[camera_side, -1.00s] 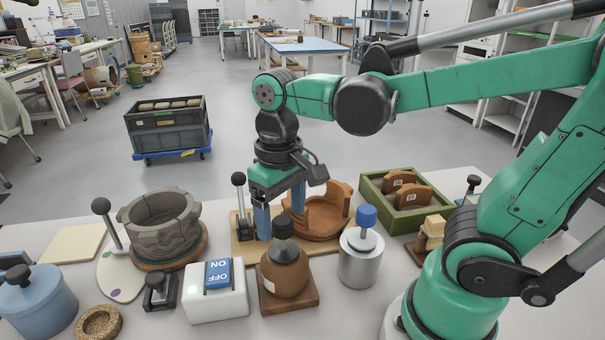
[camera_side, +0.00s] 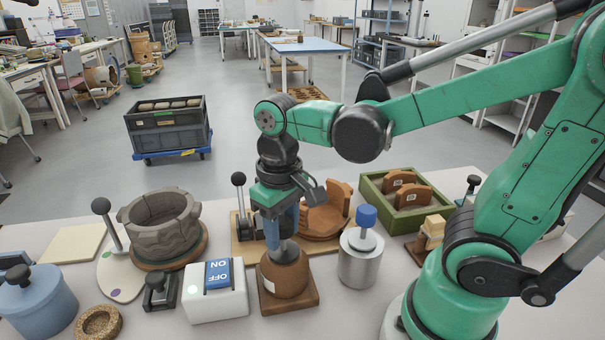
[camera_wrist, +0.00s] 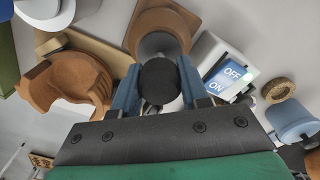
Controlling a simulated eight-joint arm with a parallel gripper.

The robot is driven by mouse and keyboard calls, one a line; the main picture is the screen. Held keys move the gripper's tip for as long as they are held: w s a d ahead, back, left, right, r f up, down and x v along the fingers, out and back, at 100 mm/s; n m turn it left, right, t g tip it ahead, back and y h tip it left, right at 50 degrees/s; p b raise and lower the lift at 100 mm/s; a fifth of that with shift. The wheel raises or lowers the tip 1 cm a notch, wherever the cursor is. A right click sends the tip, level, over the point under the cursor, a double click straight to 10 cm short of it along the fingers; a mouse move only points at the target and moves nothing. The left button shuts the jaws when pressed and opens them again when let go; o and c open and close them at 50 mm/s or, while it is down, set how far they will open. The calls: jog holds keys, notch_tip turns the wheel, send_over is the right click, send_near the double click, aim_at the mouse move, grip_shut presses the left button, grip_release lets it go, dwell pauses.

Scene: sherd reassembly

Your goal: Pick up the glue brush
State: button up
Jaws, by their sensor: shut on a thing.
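The glue brush's black round knob (camera_wrist: 160,83) shows in the wrist view between the two blue fingers of my gripper (camera_side: 284,232). The fingers are shut on it, one on each side. Under it, the brush's grey cone-shaped collar (camera_side: 287,251) sits at the mouth of the brown glue pot (camera_side: 285,277). The pot stands upright on a square brown base. In the side view my gripper is right above the pot, and the fingers hide most of the knob. The brush's lower end is hidden inside the pot.
A white ON/OFF switch box (camera_side: 216,300) stands just left of the pot, and a silver can with a blue knob (camera_side: 358,262) just right. Behind are an orange-brown sherd vessel (camera_side: 322,218) and a green tray (camera_side: 370,190). A grey pot (camera_side: 160,232) stands left.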

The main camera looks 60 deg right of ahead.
jog(key=shift+r, duration=0.1)
notch_tip(320, 180, up, 19)
jog(key=w+d+f, duration=0.3)
jog(key=d, duration=0.5)
jog(key=w+d+f+g, duration=0.1)
jog(key=w+d+f, duration=0.2)
jog(key=d, duration=0.4)
jog(key=w+d+f, duration=0.3)
jog(key=d+f, duration=0.1)
jog(key=d, duration=0.4)
jog(key=shift+s+f, duration=0.9)
jog(key=shift+f, duration=3.25)
jog(key=shift+w+a, duration=1.45)
jog(key=shift+a, duration=1.1)
notch_tip(320, 180, up, 8)
jog(key=w+d, duration=0.1)
jog(key=shift+w+y, duration=0.3)
jog(key=shift+y, duration=0.1)
